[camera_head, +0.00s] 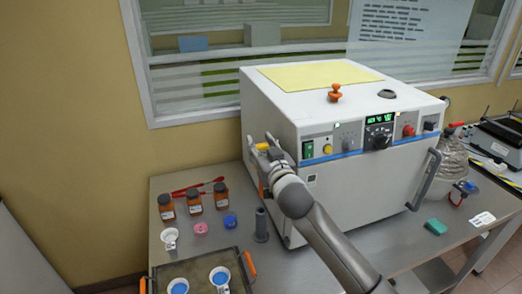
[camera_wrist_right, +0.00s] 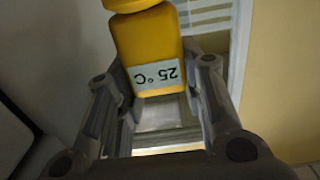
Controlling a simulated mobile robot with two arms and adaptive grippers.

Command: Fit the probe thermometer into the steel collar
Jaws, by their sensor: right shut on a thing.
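My right gripper (camera_head: 266,150) is shut on the yellow probe thermometer (camera_wrist_right: 150,50), which carries a "25 °C" label. In the head view only a small yellow part of the thermometer (camera_head: 262,147) shows, near the upper left front edge of the white oven; its probe is hidden. A dark round fitting (camera_head: 387,94) sits on the oven's top at the right, and a grey upright cylinder (camera_head: 261,225) stands on the bench below the gripper. I cannot tell for certain which is the steel collar. The held thermometer is apart from both. My left gripper is not in view.
The white oven (camera_head: 340,185) fills the middle of the bench, with an orange knob (camera_head: 335,92) and a yellow sheet (camera_head: 318,74) on top. Brown bottles (camera_head: 194,201) and a tray (camera_head: 238,257) stand left.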

